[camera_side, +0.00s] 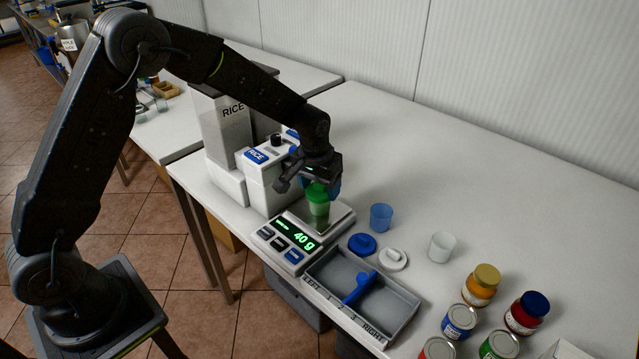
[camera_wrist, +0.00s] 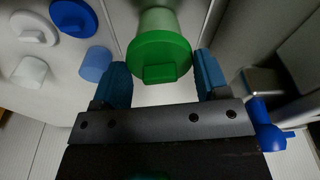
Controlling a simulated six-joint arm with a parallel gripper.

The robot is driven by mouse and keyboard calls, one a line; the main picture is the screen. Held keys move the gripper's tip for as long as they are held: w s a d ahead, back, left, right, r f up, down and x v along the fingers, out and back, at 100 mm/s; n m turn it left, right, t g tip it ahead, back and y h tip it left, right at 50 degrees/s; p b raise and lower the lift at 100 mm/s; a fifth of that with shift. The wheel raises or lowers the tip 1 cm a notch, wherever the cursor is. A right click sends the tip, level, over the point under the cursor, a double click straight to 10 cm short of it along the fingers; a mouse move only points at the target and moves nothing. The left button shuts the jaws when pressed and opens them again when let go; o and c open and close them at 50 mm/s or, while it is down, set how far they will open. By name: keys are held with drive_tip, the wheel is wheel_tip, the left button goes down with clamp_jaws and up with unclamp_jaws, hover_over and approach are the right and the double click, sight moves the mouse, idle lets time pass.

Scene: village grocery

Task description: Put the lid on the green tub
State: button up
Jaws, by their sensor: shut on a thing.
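The green tub (camera_side: 319,208) is translucent light green and stands upright on the pan of the scale (camera_side: 290,243), whose display reads 40 g. The green lid (camera_side: 316,192) is at the tub's mouth, in line with it; I cannot tell whether it is fully seated. My gripper (camera_side: 321,184) points down over the tub, shut on the lid. In the wrist view the lid (camera_wrist: 159,56) shows its bar-shaped knob between the two blue fingertips (camera_wrist: 160,72), with the tub (camera_wrist: 157,20) behind it.
A rice dispenser (camera_side: 262,180) stands close to the left. A blue tub (camera_side: 381,217), a white tub (camera_side: 442,247), a blue lid (camera_side: 362,244) and a white lid (camera_side: 393,259) lie to the right. A divided grey tray (camera_side: 403,297) and several jars and cans are nearer the front right.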

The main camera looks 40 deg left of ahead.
drive_tip(key=o, duration=1)
drive_tip(key=shift+r, duration=2.75)
clamp_jaws()
drive_tip(key=shift+f, duration=0.15)
